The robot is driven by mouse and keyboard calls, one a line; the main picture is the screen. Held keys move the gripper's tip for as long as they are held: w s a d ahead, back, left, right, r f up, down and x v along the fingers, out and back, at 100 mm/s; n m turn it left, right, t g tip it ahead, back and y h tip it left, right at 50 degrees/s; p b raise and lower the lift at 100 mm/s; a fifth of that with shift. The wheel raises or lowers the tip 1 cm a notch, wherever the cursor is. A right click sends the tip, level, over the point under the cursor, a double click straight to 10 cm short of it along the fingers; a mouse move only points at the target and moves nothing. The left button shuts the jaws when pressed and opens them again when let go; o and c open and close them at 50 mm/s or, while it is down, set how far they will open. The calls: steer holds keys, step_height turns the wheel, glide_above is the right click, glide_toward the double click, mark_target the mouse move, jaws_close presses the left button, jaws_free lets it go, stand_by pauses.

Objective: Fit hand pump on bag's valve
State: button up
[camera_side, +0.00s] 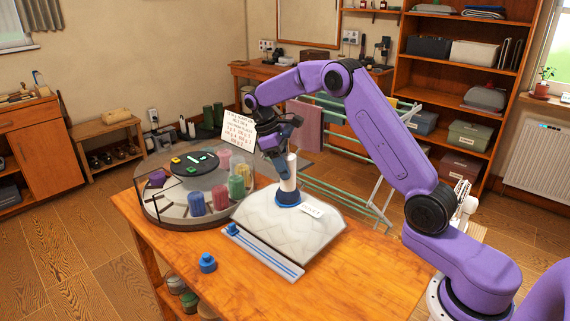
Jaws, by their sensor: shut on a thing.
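The hand pump (289,184), a white cylinder with a wide blue base, stands roughly upright over the bag. My gripper (281,162) is at the pump's upper part and shut on it. The pale quilted storage bag (268,222) lies flat on the wooden table, with a blue-striped zip strip along its front edge. The pump's blue base is at the bag's upper middle. The bag's valve is hidden, so I cannot tell whether the base is seated on it or just above.
A round clear-walled carousel (172,214) with coloured spools stands left of the bag. A blue cap-like piece (207,263) lies on the table (330,287) at the front. A white card with red print (239,131) shows beside my gripper. A drying rack (345,185) stands behind.

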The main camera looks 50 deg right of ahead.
stand_by(0.8)
steer(key=o, duration=1)
steer(key=shift+f, duration=0.1)
steer(key=shift+v, duration=6.05)
